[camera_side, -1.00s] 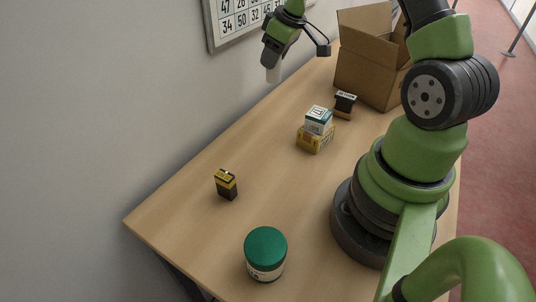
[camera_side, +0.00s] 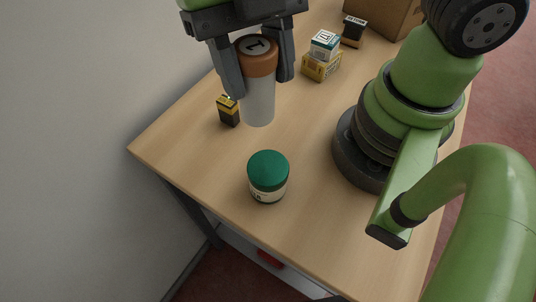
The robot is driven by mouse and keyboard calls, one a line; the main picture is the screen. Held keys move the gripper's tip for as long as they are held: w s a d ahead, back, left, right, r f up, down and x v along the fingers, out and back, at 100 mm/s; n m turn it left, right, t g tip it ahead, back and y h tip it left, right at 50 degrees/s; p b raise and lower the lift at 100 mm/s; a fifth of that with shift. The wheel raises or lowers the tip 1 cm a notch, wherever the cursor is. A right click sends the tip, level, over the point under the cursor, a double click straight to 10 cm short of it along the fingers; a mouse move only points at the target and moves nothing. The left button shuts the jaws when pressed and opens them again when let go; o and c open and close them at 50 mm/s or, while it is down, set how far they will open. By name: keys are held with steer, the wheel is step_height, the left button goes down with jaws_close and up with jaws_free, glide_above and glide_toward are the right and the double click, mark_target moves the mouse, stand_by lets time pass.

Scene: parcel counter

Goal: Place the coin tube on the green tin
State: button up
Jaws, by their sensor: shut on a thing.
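The coin tube (camera_side: 258,103) is a pale translucent cylinder with a copper-brown cap. My gripper (camera_side: 257,68) is shut on it around the cap and holds it upright in the air, behind the green tin in the picture. The green tin (camera_side: 268,178) is a round tin with a dark green lid and a pale label; it stands on the table near the front edge. Its lid is bare. The tube and the tin are apart.
A small black and yellow box (camera_side: 228,111) stands left of the tube. A white and teal box (camera_side: 324,43) sits on a yellow box (camera_side: 321,67) farther back. A dark box (camera_side: 353,31) and a cardboard carton (camera_side: 385,14) stand behind them. The wooden table (camera_side: 199,134) is clear around the tin.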

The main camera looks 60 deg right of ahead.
steer(key=shift+s+a+n, duration=0.15)
steer(key=shift+s+n, duration=0.35)
steer(key=shift+s, duration=0.15)
steer(key=shift+s+f, duration=0.2)
glide_above(268, 167)
step_height(268, 167, down, 9)
steer(key=shift+f, duration=0.2)
steer(key=o, duration=1)
steer(key=shift+f, duration=0.15)
